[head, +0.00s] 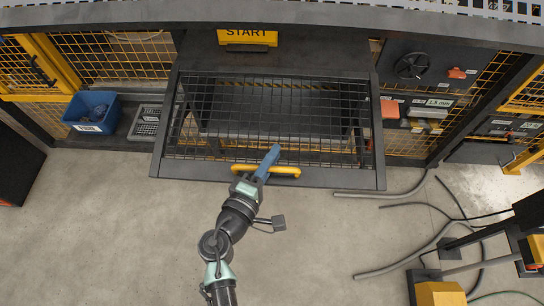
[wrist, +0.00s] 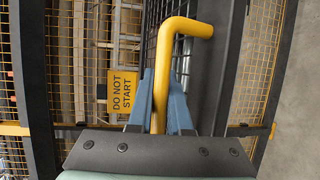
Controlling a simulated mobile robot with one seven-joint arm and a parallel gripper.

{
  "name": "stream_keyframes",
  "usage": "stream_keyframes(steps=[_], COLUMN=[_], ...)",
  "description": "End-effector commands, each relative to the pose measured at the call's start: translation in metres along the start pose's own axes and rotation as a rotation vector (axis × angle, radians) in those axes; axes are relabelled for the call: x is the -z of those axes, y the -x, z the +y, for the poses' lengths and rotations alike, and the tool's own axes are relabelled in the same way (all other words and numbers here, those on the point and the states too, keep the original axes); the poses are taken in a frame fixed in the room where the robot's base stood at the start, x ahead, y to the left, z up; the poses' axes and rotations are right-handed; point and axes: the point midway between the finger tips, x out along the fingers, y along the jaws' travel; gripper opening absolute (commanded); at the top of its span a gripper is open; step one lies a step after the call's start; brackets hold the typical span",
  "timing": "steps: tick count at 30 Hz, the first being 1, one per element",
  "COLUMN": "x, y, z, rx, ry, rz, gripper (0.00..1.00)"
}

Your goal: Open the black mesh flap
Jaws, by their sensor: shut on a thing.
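The black mesh flap (head: 345,181) is a dark framed grid in the middle of the head view. It looks tilted out from the machine, with its lower edge towards me. A yellow bar handle (head: 285,170) sits on its lower edge. In the wrist view my blue fingers (wrist: 160,105) are shut on the yellow handle (wrist: 181,28), one on each side. The flap's mesh shows behind the handle (wrist: 153,32). The exact contact is partly hidden by the fingers.
A yellow START sign (head: 247,38) is above the flap; the wrist view reads DO NOT START (wrist: 122,92). A blue bin (head: 91,112) stands left. A control panel with a black knob (head: 411,66) is right. Grey hoses (head: 380,194) lie on the right floor.

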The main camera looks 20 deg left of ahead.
Motion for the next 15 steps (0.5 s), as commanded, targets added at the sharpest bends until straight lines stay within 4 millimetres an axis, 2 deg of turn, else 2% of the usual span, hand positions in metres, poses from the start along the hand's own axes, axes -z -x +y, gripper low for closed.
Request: stream_keyframes(steps=[1, 11, 12, 15], x=[0.0002, 0.0006, 0.0006, 0.0005], y=[-0.0005, -0.0001, -0.0002, -0.0002], z=[-0.0067, -0.0039, -0.0038, -0.0037], rx=[0.002, 0.001, 0.001, 0.001], ry=[0.000, 0.000, 0.000, 0.000], rz=[0.000, 0.001, 0.001, 0.001], gripper=[0.00, 0.00, 0.24, 0.42])
